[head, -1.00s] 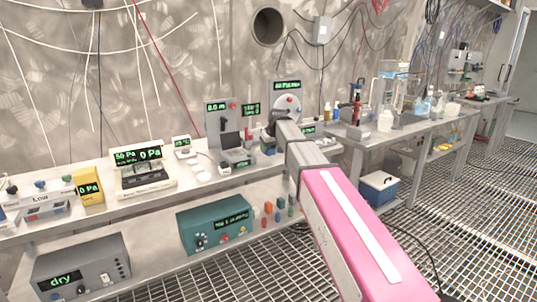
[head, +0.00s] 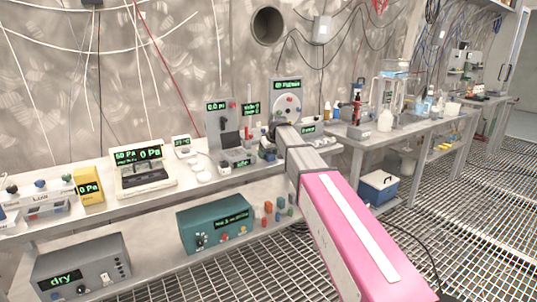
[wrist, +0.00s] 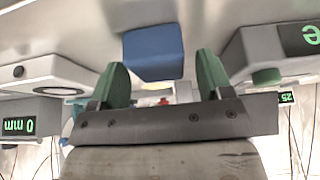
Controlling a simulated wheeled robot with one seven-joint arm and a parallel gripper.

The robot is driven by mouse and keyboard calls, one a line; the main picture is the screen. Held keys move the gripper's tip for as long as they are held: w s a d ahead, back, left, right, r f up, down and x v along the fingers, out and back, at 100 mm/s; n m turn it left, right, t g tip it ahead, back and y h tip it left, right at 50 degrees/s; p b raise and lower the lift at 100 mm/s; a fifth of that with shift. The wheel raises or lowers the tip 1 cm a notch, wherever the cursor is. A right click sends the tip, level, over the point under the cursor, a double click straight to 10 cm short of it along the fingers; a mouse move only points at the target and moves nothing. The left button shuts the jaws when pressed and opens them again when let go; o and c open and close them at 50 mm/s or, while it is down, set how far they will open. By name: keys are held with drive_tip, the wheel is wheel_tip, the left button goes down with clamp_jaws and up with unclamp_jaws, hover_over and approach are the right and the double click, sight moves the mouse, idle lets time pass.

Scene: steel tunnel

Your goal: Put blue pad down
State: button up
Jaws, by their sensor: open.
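The blue pad (wrist: 153,52) shows in the wrist view as a blue block against the pale bench surface. It lies just beyond the fingertips, roughly between their lines. My gripper (wrist: 163,76) is open, its two green fingers apart, with a visible gap between each finger and the pad. In the wrist view the bench surface fills the top and the displays appear upside down. In the head view my arm reaches to the bench beside the grey upright panels, and its dark end hides most of the gripper and the pad.
Grey boxes with green displays stand close on both sides in the wrist view, the left one (wrist: 40,72) and the right one (wrist: 280,50). In the head view, a grey panel (head: 221,125) stands left of my arm's end. A teal box (head: 213,226) is on the lower shelf.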

drive_tip(key=v, duration=1.2)
drive_tip(key=s+d+f+m+g+h, duration=0.15)
drive_tip(key=s+d+f, duration=0.35)
drive_tip(key=f, duration=0.5)
drive_tip(key=s+d+f+m+g, duration=0.1)
drive_tip(key=s+d+f+m, duration=0.1)
drive_tip(key=s+d+f, duration=0.6)
drive_tip(key=s+d+f+m+g, duration=0.1)
drive_tip(key=s+d+f, duration=0.2)
drive_tip(key=s+f, duration=0.5)
drive_tip(key=s+d+f+m+g+h, duration=0.1)
drive_tip(key=s+d+f, duration=0.3)
drive_tip(key=s+f, duration=0.4)
wheel_tip(320, 180, down, 3)
drive_tip(key=shift+s+d+r+m, duration=0.1)
drive_tip(key=shift+s+d+m, duration=0.2)
drive_tip(key=shift+m, duration=0.35)
drive_tip(key=shift+o, duration=0.2)
drive_tip(key=shift+h, duration=0.25)
